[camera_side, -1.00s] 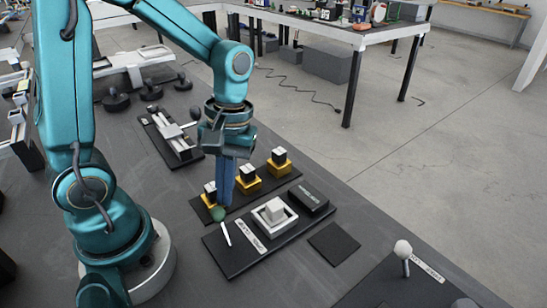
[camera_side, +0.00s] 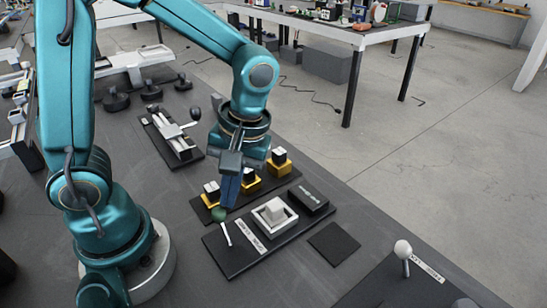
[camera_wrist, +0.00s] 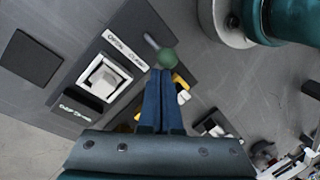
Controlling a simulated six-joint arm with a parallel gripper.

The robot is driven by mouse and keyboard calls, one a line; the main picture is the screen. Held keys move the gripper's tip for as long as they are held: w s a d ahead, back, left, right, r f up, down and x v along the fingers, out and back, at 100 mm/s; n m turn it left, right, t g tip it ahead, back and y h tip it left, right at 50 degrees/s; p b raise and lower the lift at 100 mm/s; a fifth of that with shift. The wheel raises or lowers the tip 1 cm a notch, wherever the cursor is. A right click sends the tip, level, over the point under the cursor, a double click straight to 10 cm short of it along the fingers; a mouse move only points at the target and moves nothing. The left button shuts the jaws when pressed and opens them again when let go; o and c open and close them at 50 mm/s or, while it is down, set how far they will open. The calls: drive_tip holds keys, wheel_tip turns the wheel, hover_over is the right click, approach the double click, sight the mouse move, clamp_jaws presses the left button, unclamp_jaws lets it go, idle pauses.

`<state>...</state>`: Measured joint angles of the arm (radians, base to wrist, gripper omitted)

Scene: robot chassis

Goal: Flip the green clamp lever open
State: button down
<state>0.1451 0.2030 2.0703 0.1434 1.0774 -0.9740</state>
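The green clamp lever's round knob (camera_side: 219,214) sits at the end of a pale rod on a black base plate (camera_side: 232,262). The rod slants down to the plate, beside a white label strip. In the wrist view the green knob (camera_wrist: 167,58) shows just beyond my fingertips. My gripper (camera_side: 228,204) has its blue fingers together, pointing down just above and beside the knob. In the wrist view the fingers of my gripper (camera_wrist: 161,72) lie side by side with no clear gap. I cannot tell whether they touch the knob.
A white square frame with a block (camera_side: 274,215) and a dark box (camera_side: 309,198) share the plate. Several yellow-based blocks (camera_side: 279,162) stand close behind my gripper. A flat black pad (camera_side: 334,243) lies right. A white-knobbed lever (camera_side: 403,250) stands at the lower right.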

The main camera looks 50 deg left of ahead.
drive_tip(key=shift+d+r+y, duration=0.2)
drive_tip(key=shift+d+y, duration=0.9)
drive_tip(key=shift+y, duration=0.1)
drive_tip(key=shift+d+y, duration=1.1)
drive_tip(key=shift+y, duration=0.1)
drive_tip(key=shift+s+d+f, duration=0.1)
drive_tip(key=shift+d+f, duration=0.15)
drive_tip(key=shift+d, duration=0.65)
drive_tip(key=shift+r, duration=0.15)
drive_tip(key=shift+r, duration=0.7)
drive_tip(key=shift+v, duration=2.55)
